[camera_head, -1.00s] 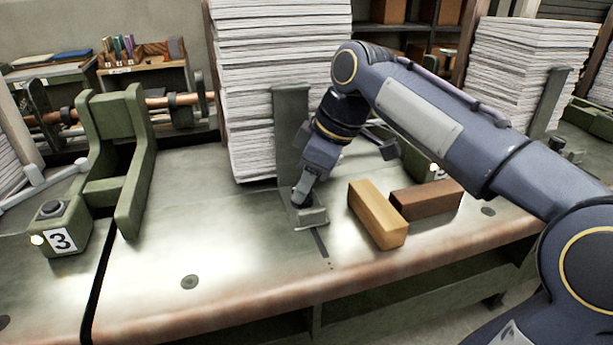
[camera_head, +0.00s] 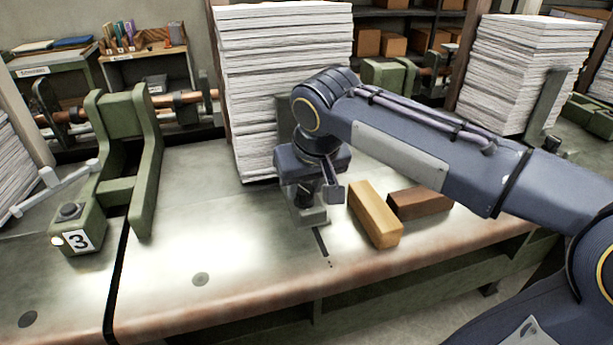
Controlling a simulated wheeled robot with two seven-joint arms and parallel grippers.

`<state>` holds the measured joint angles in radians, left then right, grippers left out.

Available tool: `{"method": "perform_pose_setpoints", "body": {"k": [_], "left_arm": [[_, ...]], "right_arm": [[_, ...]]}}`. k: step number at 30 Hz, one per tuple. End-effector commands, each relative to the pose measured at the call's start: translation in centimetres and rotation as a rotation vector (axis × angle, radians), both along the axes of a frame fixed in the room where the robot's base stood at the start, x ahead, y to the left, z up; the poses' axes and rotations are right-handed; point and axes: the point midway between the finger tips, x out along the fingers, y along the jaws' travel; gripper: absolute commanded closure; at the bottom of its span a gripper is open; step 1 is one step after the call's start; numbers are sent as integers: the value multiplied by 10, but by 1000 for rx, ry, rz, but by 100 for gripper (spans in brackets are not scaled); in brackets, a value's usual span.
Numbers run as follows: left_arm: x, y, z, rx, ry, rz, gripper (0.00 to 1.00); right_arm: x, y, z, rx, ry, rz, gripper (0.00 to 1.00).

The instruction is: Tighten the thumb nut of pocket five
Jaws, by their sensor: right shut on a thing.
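My right arm comes in from the right. Its gripper (camera_head: 306,196) points down at the foot (camera_head: 312,217) of a grey-green upright stop (camera_head: 284,115), in front of the tall paper stack. The jaws are shut on a small part at that foot, apparently the thumb nut, which the fingers largely hide. The stop's upright is partly hidden behind my wrist. No pocket number shows at this stop, so I cannot read whether it is pocket five. My left gripper is not in view.
A tan block (camera_head: 375,214) and a brown block (camera_head: 419,203) lie just right of the gripper. A tall paper stack (camera_head: 245,90) stands behind it. A green machine part marked 3 (camera_head: 78,240) is at left. The tabletop (camera_head: 190,220) between is clear.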

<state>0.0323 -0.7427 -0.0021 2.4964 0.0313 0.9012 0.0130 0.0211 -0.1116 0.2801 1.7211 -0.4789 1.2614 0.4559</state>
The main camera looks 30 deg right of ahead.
Motion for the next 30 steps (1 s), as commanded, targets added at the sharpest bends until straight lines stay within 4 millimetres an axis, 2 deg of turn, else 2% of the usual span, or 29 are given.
{"method": "perform_pose_setpoints", "body": {"k": [9,15,30], "left_arm": [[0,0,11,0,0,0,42],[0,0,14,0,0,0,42],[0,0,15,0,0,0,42]], "right_arm": [[1,2,1,0,1,-247,89],[1,3,1,1,-1,-350,89],[2,3,0,3,0,-424,89]]}}
